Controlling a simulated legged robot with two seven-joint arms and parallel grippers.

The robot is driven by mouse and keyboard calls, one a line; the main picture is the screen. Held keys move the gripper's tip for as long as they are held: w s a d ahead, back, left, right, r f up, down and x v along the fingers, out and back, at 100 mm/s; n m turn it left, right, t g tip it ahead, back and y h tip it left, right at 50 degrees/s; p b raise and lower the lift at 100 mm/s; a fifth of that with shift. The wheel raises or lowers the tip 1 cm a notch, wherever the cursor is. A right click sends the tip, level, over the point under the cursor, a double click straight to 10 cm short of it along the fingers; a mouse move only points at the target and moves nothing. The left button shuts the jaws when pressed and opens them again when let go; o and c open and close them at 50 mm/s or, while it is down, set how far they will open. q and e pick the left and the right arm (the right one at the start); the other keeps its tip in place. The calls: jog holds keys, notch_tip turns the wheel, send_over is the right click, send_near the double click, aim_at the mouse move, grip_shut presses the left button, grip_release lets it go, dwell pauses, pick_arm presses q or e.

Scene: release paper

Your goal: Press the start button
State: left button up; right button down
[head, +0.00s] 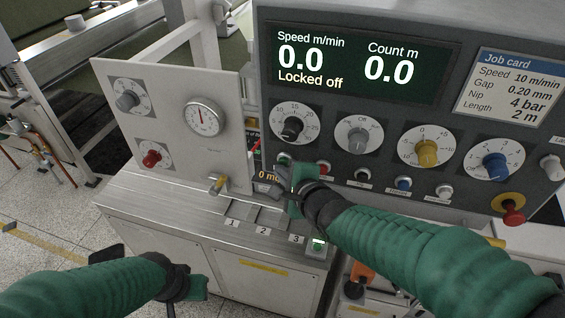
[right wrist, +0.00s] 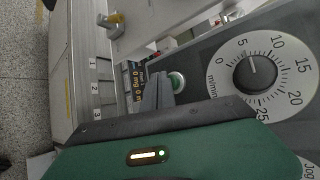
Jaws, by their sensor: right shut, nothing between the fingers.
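The grey control panel (head: 350,120) has a row of buttons and dials, and its screen (head: 345,60) reads speed 0.0, count 0.0, "Locked off". A green button (right wrist: 177,82) with a pale ring shows in the right wrist view, beside the speed dial (right wrist: 257,70); in the head view the green button (head: 284,158) sits just below that dial. My right gripper (head: 262,186) is shut and empty, in front of the panel's lower left. Its dark fingers (right wrist: 157,92) appear close beside the green button; contact cannot be told. My left gripper (head: 178,290) is low at left, its fingers unclear.
A red button (head: 323,168) and a red emergency knob (head: 513,215) on a yellow base are also on the panel. A plate with a gauge (head: 204,117) stands to the left. Numbered slots and another small green button (head: 317,246) lie below.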

jog(key=shift+w+d+p, duration=0.15)
jog(key=shift+w+p, duration=0.15)
jog(key=shift+w, duration=0.05)
dwell(0.3)
jog(key=shift+s, duration=0.1)
jog(key=shift+s+a+b, duration=0.25)
jog(key=shift+s+b, duration=0.2)
jog(key=shift+s, duration=0.3)
